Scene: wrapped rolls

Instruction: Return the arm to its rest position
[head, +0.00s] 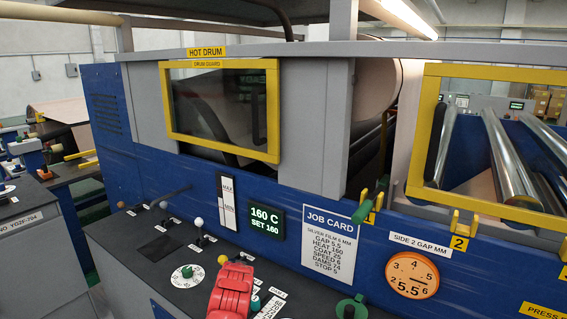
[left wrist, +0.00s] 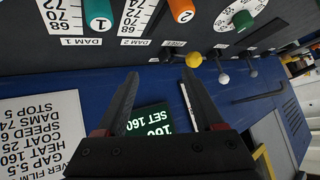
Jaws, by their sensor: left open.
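My left gripper (left wrist: 160,74) shows in the left wrist view with its two dark fingers apart and nothing between them. That view is upside down over the machine's control panel, and the fingertips appear close to the yellow-knobbed lever (left wrist: 194,60). I cannot tell whether they touch anything. In the head view I cannot make out the gripper's fingers. A red ridged shape (head: 232,290) stands at the bottom middle there, in front of the yellow knob (head: 222,260); I cannot tell whether it is part of my arm. My right gripper is in neither view.
The blue machine front carries a green display (head: 265,222), a job card (head: 330,240) and yellow hooks (head: 461,228). Levers, a dial (head: 187,275), a teal dam knob (left wrist: 98,22) and an orange one (left wrist: 181,10) crowd the panel.

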